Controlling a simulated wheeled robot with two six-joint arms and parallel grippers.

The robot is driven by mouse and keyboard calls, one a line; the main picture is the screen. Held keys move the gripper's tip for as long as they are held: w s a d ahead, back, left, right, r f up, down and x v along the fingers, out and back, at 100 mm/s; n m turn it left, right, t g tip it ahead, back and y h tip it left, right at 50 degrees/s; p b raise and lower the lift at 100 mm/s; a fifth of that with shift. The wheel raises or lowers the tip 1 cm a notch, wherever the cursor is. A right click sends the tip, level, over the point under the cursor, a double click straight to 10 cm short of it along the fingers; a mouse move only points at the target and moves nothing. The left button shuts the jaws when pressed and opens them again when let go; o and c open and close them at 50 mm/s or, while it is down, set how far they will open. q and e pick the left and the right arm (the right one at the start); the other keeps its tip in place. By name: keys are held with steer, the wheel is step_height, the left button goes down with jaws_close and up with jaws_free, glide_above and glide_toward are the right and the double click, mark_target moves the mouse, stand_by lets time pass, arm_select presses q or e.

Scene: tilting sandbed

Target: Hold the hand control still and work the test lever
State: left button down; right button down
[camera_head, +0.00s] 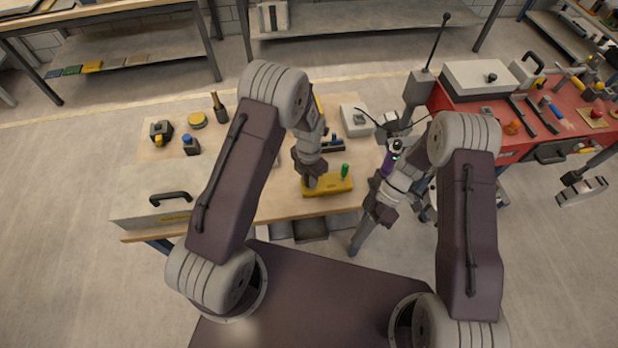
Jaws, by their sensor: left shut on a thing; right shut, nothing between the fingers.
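The yellow hand control (335,188) lies on the wooden table near its front edge. A green-topped test lever (345,171) stands up at its right end. My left gripper (309,184) points down at the left end of the hand control and is shut on it; the arm hides the exact grip. My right gripper (378,212) is shut and empty, to the right of the hand control, apart from it and from the lever, near the table's right front corner.
A pale case with a dark handle (150,205) stands at the table's left front. Small items, including a blue-topped one (190,146) and a dark bottle (219,106), stand behind. A light box (355,121) is at the back. A red tool bench (480,110) stands to the right.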

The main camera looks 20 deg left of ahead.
steer(key=w+d+r+n+t+h, duration=0.1)
steer(key=w+r+n+t+h, duration=0.25)
steer(key=w, duration=0.75)
step_height(320, 180, up, 9)
steer(key=n+t, duration=0.5)
glide_above(345, 188)
step_height(345, 188, down, 7)
steer(key=shift+r+h, duration=0.2)
steer(key=shift+h, duration=0.25)
steer(key=shift+s, duration=0.1)
step_height(345, 188, down, 4)
stand_by(0.6)
